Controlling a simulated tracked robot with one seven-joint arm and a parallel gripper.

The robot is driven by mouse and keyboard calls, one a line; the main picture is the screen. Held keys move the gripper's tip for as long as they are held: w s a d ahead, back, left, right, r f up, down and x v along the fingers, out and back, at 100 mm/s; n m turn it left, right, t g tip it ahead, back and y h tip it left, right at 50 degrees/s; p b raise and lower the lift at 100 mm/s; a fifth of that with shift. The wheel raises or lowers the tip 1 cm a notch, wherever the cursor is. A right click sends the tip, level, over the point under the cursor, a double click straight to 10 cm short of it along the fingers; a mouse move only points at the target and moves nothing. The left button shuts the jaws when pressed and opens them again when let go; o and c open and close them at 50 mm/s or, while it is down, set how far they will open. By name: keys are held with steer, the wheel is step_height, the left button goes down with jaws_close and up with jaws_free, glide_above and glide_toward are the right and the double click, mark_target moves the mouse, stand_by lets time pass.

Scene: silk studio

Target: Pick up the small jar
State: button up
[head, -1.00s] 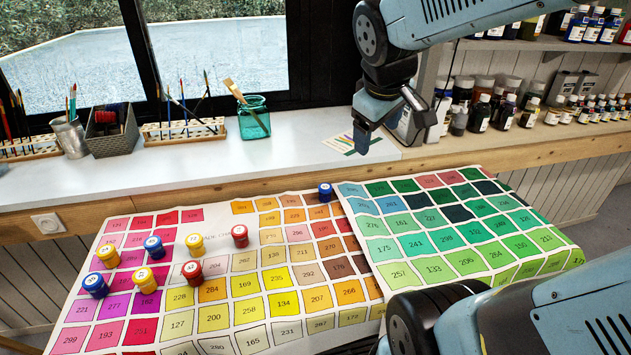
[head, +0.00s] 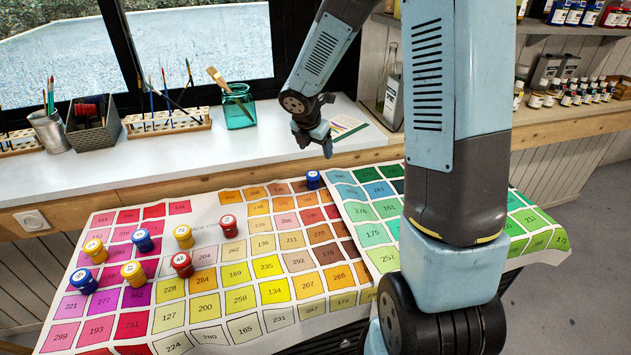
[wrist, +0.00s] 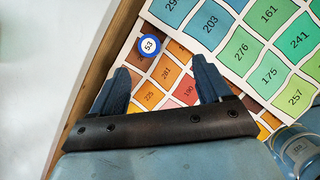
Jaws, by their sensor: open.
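A small blue jar (head: 313,180) with a white numbered lid stands upright near the back edge of the colour charts. Its lid reads 53 in the wrist view (wrist: 149,46). My gripper (head: 327,150) hangs above and slightly right of this jar in the head view, apart from it. In the wrist view my gripper (wrist: 158,70) is open and empty, and the jar lies beyond the fingertips, between their lines. Other small jars stand at the left: blue (head: 143,240), blue (head: 83,280), yellow (head: 95,250), yellow (head: 134,273), yellow (head: 184,235), red (head: 229,225) and red (head: 182,264).
The colour charts (head: 205,330) cover a table below the white windowsill (head: 285,130). The sill holds a glass jar (head: 239,113) with a brush, brush racks (head: 165,124) and a grey basket (head: 93,135). Shelves of paint bottles (head: 575,90) stand at the right.

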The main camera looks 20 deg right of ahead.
mark_target(313, 174)
steer(key=w+f+n, duration=0.1)
steer(key=f, duration=0.3)
steer(key=w+f, duration=0.2)
steer(key=f, duration=0.2)
steer(key=w+f+n, duration=0.1)
steer(key=f, duration=0.2)
steer(key=shift+w+d+f+n+y, duration=0.25)
steer(key=shift+w+f+n+y, duration=0.05)
steer(key=shift+w+f, duration=0.1)
steer(key=shift+x, duration=2.55)
steer(key=shift+a, duration=0.1)
steer(key=shift+c, duration=0.2)
steer(key=c, duration=1)
